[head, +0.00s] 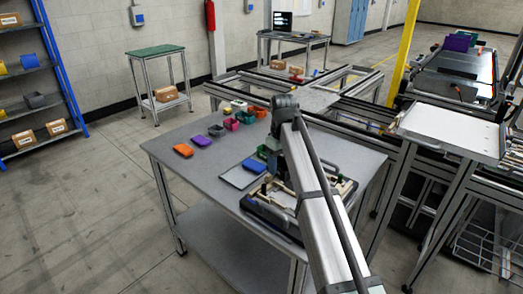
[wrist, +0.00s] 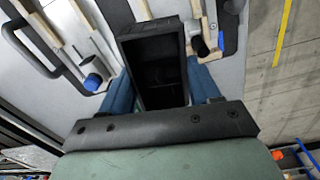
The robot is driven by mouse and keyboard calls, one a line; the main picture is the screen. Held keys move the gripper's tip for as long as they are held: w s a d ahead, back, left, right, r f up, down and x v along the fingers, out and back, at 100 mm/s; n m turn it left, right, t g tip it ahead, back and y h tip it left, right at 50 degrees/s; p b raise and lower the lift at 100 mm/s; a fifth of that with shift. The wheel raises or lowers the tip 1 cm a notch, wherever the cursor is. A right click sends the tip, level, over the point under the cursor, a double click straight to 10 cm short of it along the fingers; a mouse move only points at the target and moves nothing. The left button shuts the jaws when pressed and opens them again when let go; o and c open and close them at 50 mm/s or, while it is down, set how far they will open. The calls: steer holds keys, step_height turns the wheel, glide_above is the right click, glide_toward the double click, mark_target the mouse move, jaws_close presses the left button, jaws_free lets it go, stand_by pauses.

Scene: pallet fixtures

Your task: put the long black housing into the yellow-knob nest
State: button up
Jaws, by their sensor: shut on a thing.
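The long black housing (wrist: 150,42) is an open, box-like part in the middle of the wrist view, its dark hollow inside facing the camera. My gripper (wrist: 162,88) is shut on it, with a blue finger along each long side. The housing is over or beside the pale fixture board (wrist: 62,62); I cannot tell its height above it. A blue knob (wrist: 93,82) stands on the board left of the housing, and a black knob (wrist: 200,46) to its right. No yellow knob is clearly visible. In the head view my arm hides the gripper and housing and part of the pallet fixture (head: 268,216).
The grey table (head: 165,165) holds a row of coloured parts, including an orange one (head: 183,150) and a purple one (head: 202,140). A blue part (head: 254,166) lies at a grey mat (head: 237,178) close to the fixture. The table's front left is clear.

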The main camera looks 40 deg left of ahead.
mark_target(283, 174)
steer(key=shift+n, duration=0.3)
steer(key=s+d, duration=0.1)
steer(key=s+d+f, duration=0.1)
steer(key=d, duration=0.1)
steer(key=shift+s+d, duration=0.15)
steer(key=shift+s, duration=0.2)
steer(key=shift+s+d+n, duration=0.15)
steer(key=shift+n, duration=0.45)
steer(key=shift+f, duration=0.15)
steer(key=shift+f, duration=1.9)
steer(key=shift+f, duration=1.05)
steer(key=o, duration=1.2)
steer(key=shift+r, duration=0.15)
